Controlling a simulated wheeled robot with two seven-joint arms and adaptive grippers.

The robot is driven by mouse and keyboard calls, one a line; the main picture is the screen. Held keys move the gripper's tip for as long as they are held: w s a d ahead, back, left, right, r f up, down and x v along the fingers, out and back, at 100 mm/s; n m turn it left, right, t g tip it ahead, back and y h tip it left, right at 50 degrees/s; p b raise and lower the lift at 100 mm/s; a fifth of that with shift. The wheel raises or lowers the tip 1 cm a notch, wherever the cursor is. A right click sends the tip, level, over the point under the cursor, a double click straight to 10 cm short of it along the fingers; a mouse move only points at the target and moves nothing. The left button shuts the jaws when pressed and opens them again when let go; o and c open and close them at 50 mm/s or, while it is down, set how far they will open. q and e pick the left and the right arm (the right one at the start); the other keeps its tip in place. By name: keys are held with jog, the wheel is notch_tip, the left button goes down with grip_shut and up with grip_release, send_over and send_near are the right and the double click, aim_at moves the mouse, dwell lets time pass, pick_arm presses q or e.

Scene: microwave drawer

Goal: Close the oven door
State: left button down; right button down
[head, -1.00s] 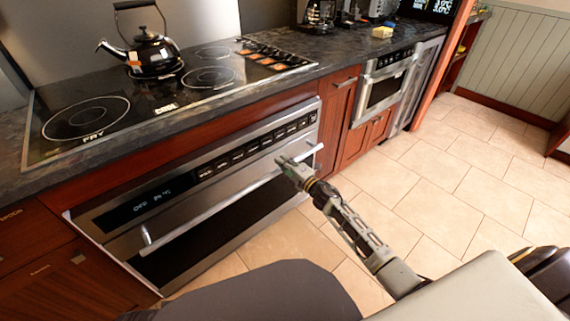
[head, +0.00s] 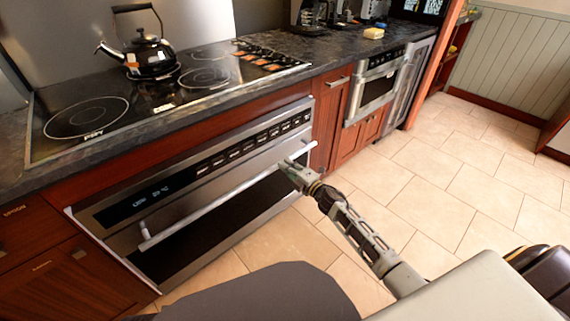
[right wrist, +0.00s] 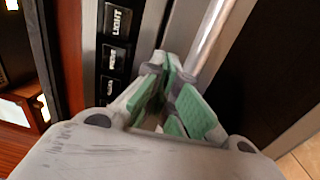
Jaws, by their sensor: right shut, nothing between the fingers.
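The oven (head: 190,200) is built in under the cooktop, with its button panel along the top. Its steel door lies close to the front, with dark glass below the bar handle (head: 215,203); I cannot tell if a small gap remains. My right gripper (head: 286,165) is at the right end of the handle, fingers shut and empty. In the right wrist view, the green-padded fingertips (right wrist: 166,70) are together beside the handle (right wrist: 212,40), over the steel strip next to the buttons (right wrist: 115,55). Contact is unclear. My left gripper is out of view.
A black kettle (head: 150,57) stands on the cooktop (head: 110,118). A smaller steel appliance (head: 375,88) is built in at the right. A yellow sponge-like block (head: 373,33) lies on the counter. The tiled floor (head: 450,180) at right is clear.

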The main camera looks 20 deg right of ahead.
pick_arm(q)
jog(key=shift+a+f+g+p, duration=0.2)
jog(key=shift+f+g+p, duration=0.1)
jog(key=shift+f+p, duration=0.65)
pick_arm(e)
jog(key=v, duration=0.8)
jog(key=shift+r, duration=0.2)
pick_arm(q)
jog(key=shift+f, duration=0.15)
pick_arm(e)
jog(key=shift+s, duration=0.1)
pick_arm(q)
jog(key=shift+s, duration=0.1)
